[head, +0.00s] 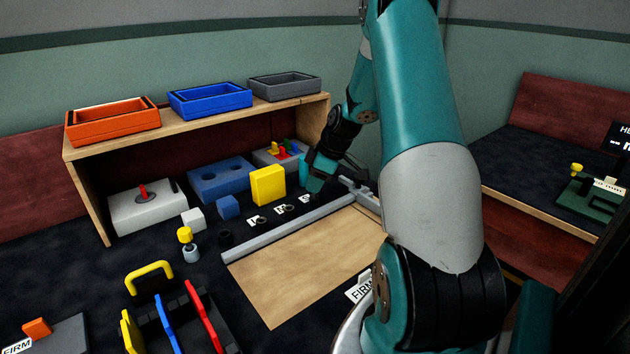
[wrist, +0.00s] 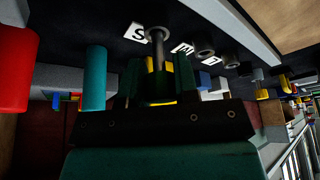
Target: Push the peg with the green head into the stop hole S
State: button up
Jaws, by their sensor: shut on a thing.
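My gripper (wrist: 160,82) points down at the row of labelled holes, its dark fingers close around a peg in the wrist view. The peg's grey shaft (wrist: 158,57) runs from between the fingers to the ring of stop hole S (wrist: 157,33), beside the white S label (wrist: 136,33). Its head is dark between the fingers, so its green colour does not show clearly. I cannot tell how deep the shaft sits. In the head view my gripper (head: 313,187) is at the far end of the hole row, hiding the peg.
A teal cylinder (wrist: 95,78) and a red cylinder (wrist: 14,70) stand close left of the gripper in the wrist view. A yellow block (head: 267,185) and a peg block (head: 270,158) are near it in the head view. A grey rail (head: 290,232) runs alongside the holes.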

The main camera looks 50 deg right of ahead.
jog(key=shift+f+b, duration=0.6)
jog(key=shift+f, duration=0.3)
jog(key=o, duration=1)
jog(key=p+v, duration=0.1)
jog(key=v, duration=1.6)
jog(key=shift+r+p, duration=0.3)
jog(key=shift+p, duration=0.1)
jog(key=shift+w+a, duration=0.1)
